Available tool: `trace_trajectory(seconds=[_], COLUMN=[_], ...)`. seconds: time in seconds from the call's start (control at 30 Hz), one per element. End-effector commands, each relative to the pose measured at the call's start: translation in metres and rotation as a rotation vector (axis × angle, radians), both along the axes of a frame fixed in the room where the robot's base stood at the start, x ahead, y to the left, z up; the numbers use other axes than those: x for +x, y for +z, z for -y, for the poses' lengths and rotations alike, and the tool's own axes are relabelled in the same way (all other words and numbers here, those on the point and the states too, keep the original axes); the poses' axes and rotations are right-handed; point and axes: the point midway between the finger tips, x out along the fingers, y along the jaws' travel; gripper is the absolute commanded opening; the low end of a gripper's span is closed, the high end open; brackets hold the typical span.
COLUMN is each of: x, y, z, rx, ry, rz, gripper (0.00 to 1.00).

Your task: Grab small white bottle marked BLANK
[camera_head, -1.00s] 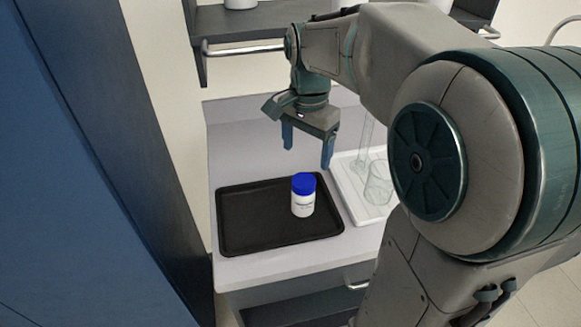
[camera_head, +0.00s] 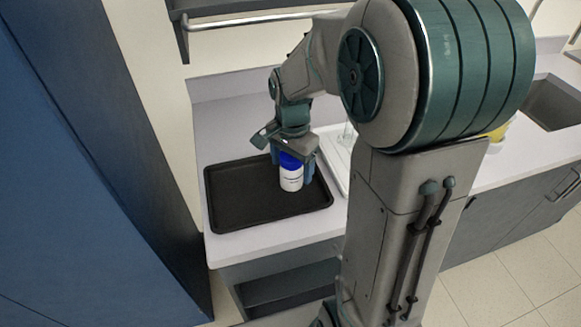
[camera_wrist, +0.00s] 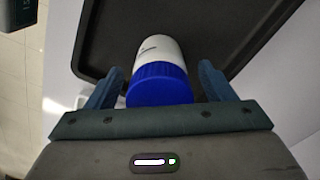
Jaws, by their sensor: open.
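A small white bottle (camera_head: 291,180) with a blue cap stands upright on the black tray (camera_head: 232,207). Its label is too small to read. In the wrist view the bottle (camera_wrist: 160,48) lies between the two blue fingers of my gripper (camera_wrist: 158,86), with its cap nearest the palm. My gripper (camera_head: 294,167) is open around the bottle, pointing down, with a gap visible beside the cap in the wrist view. In the head view the gripper partly hides the cap.
A white tray (camera_head: 335,148) with clear glassware stands just right of the black tray, partly hidden by my arm. A tall blue panel (camera_head: 75,150) rises at the left. A shelf with a rail (camera_head: 250,22) hangs above the counter. A sink (camera_head: 553,103) is at the far right.

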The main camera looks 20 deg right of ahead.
Motion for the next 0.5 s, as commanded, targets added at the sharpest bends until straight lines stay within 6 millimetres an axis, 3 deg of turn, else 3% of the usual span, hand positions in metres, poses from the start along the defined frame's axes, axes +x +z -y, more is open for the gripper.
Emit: trace_trajectory(seconds=[0.1, 0.33, 0.37, 0.5], x=[-0.0004, -0.0002, -0.0002, -0.0002], y=[-0.0098, -0.0110, -0.0110, -0.0108], z=[0.0001, 0.0002, 0.0002, 0.0002], rx=[0.000, 0.000, 0.000, 0.000], ry=[0.000, 0.000, 0.000, 0.000], rz=[-0.001, 0.000, 0.000, 0.000], gripper=[0.76, 0.76, 0.71, 0.32])
